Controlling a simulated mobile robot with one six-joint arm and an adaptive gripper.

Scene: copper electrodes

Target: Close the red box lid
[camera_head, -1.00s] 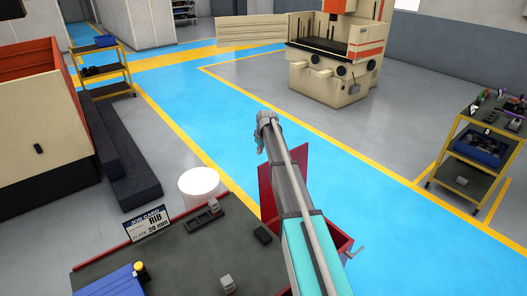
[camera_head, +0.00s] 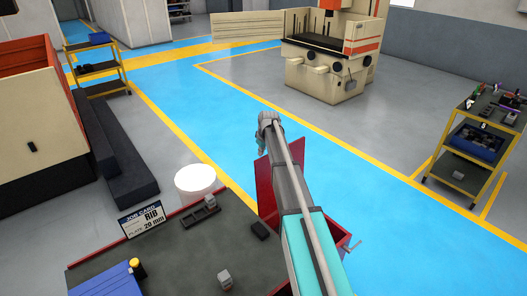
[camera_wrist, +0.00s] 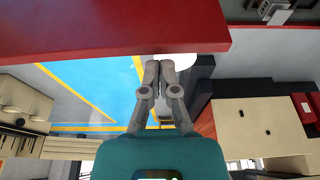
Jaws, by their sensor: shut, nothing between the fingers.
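In the wrist view the lid (camera_wrist: 110,28) is a wide red panel across the top. My gripper (camera_wrist: 160,66) is shut and empty, its fingertips close to the lid's edge in that picture; I cannot tell whether they touch it. In the head view my gripper (camera_head: 261,148) is small, beyond the lid's upper end.
The workbench (camera_head: 185,250) at lower left holds a job card (camera_head: 142,220), a blue case (camera_head: 108,282) and small grey parts. A white cylinder (camera_head: 195,182) stands behind it. Blue floor beyond the box is clear. A tool cart (camera_head: 478,140) stands at right.

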